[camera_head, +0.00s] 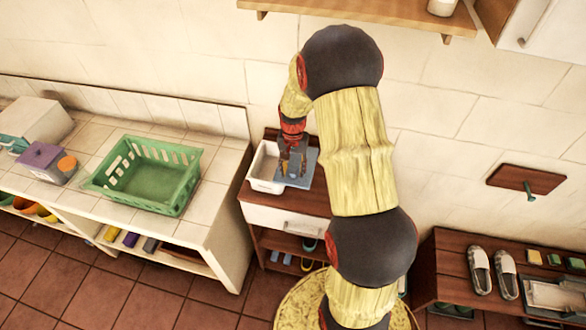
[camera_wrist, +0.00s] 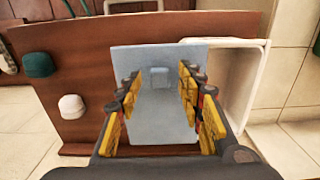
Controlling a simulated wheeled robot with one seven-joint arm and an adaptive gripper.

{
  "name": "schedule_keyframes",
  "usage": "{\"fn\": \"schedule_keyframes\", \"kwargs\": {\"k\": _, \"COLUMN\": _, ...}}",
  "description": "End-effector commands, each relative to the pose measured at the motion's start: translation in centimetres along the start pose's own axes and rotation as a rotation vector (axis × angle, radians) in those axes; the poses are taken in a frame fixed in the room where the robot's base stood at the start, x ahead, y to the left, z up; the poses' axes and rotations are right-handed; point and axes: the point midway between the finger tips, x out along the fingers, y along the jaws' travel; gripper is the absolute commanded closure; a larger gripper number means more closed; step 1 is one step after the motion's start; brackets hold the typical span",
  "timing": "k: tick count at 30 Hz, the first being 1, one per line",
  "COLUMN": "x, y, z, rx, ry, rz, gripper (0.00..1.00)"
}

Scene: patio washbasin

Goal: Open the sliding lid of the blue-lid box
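The box (camera_head: 262,168) is white and stands on a small brown cabinet. Its flat blue-grey lid (camera_head: 301,181) lies shifted to the right, so the left part of the box is uncovered. In the wrist view the lid (camera_wrist: 155,120) lies left of the white box (camera_wrist: 262,75), whose open inside shows at the right. A small raised square handle (camera_wrist: 131,78) shows on the lid near my fingertips. My gripper (camera_head: 293,166) points down over the lid. In the wrist view my gripper (camera_wrist: 163,82) has its fingers apart. Whether the fingertips touch the lid cannot be told.
A green basket (camera_head: 150,175) stands on the tiled counter at the left, with a purple-lidded box (camera_head: 43,160) beyond it. A wooden shelf (camera_head: 370,14) hangs above. A shoe rack (camera_head: 450,265) stands at the right. The tiled wall is close behind the cabinet (camera_head: 285,217).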

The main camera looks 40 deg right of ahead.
Motion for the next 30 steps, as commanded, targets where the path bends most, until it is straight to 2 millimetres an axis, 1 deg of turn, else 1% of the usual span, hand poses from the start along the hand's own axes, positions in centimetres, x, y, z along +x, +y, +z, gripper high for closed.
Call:
{"fn": "schedule_keyframes", "kwargs": {"k": 2, "x": -0.3, "y": 0.0, "z": 0.0, "rx": 0.0, "ry": 0.001, "rz": -0.001, "gripper": 0.62}}
{"fn": "schedule_keyframes", "kwargs": {"k": 5, "x": -1.2, "y": -0.1, "z": -0.1, "rx": 0.0, "ry": 0.003, "rz": -0.001, "gripper": 0.62}}
{"fn": "schedule_keyframes", "kwargs": {"k": 8, "x": -2.8, "y": -0.1, "z": -0.1, "rx": 0.0, "ry": 0.004, "rz": -0.002, "gripper": 0.62}}
{"fn": "schedule_keyframes", "kwargs": {"k": 15, "x": -7.8, "y": -0.1, "z": -0.1, "rx": 0.0, "ry": 0.004, "rz": -0.002, "gripper": 0.62}}
{"fn": "schedule_keyframes", "kwargs": {"k": 18, "x": -9.5, "y": 0.0, "z": -0.1, "rx": 0.0, "ry": 0.003, "rz": -0.001, "gripper": 0.62}}
{"fn": "schedule_keyframes", "kwargs": {"k": 21, "x": -10.7, "y": 0.0, "z": -0.1, "rx": 0.0, "ry": 0.001, "rz": -0.001, "gripper": 0.62}}
{"fn": "schedule_keyframes", "kwargs": {"k": 25, "x": -11.7, "y": 0.0, "z": -0.1, "rx": 0.0, "ry": 0.001, "rz": -0.001, "gripper": 0.62}}
{"fn": "schedule_keyframes", "kwargs": {"k": 30, "x": -12.0, "y": 0.0, "z": 0.0, "rx": 0.0, "ry": 0.0, "rz": 0.0, "gripper": 0.62}}
